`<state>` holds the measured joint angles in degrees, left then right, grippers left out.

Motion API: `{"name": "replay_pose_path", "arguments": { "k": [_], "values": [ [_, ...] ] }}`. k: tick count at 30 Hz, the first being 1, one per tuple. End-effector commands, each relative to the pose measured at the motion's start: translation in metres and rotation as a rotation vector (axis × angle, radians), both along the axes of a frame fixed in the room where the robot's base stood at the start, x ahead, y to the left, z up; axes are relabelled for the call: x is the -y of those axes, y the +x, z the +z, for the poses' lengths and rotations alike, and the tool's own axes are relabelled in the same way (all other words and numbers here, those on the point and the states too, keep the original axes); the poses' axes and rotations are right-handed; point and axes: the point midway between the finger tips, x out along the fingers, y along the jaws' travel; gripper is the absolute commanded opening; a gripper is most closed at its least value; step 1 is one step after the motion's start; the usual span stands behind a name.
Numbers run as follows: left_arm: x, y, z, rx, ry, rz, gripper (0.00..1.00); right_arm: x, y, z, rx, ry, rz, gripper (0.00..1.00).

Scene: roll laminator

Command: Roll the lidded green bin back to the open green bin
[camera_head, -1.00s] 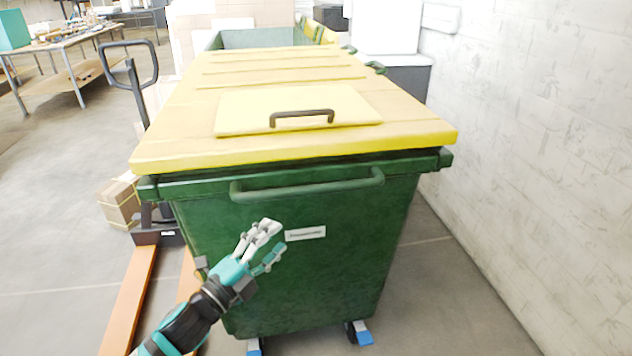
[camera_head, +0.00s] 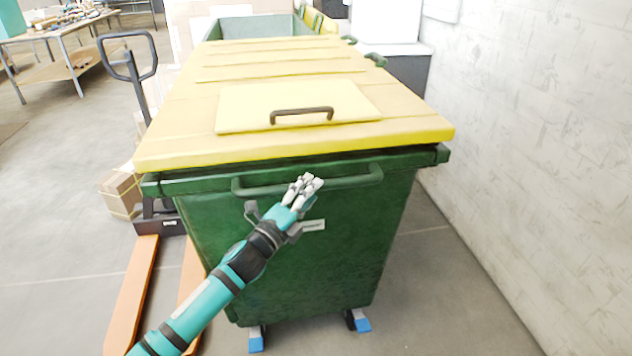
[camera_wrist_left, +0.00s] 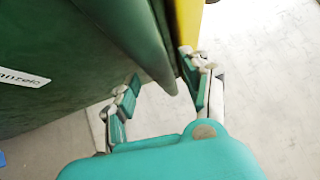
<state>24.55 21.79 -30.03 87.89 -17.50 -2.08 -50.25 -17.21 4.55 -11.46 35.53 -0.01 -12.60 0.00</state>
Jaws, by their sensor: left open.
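The lidded green bin (camera_head: 330,250) stands in front of me with its yellow lid (camera_head: 285,145) closed. A green handle bar (camera_head: 350,181) runs across its near side below the lid. My left gripper (camera_head: 305,185) is open at the middle of this bar. In the left wrist view the green bar (camera_wrist_left: 130,40) reaches in between the spread fingers of my left gripper (camera_wrist_left: 160,95); I cannot tell whether they touch it. The open green bin (camera_head: 250,32) stands behind the lidded bin, partly hidden by it. My right gripper is not in view.
A white wall (camera_head: 530,150) is close on the right. A pallet jack with orange forks (camera_head: 132,290) and a cardboard box (camera_head: 122,195) stand at the left. A workbench (camera_head: 70,50) is at the far left. The bin's wheels have blue parts (camera_head: 256,344) at the floor.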

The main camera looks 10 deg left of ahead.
Motion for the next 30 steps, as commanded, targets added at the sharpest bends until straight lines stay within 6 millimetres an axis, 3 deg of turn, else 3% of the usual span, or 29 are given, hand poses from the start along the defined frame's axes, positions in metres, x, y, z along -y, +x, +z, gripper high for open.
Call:
{"name": "replay_pose_path", "arguments": {
  "k": [6, 17, 28, 30],
  "values": [
    [0.011, 0.023, 0.004, 0.0, -0.001, 0.0, 0.48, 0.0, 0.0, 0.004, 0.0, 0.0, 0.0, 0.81],
    [0.013, 0.028, 0.004, 0.0, -0.001, 0.0, 0.48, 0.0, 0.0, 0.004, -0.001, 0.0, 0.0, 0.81],
    [0.013, 0.027, 0.004, -0.001, 0.0, 0.0, 0.01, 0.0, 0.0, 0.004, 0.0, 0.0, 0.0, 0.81],
    [0.013, 0.027, 0.003, -0.001, 0.0, 0.0, 0.0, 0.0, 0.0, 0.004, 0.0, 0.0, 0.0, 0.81]
  ]
}}
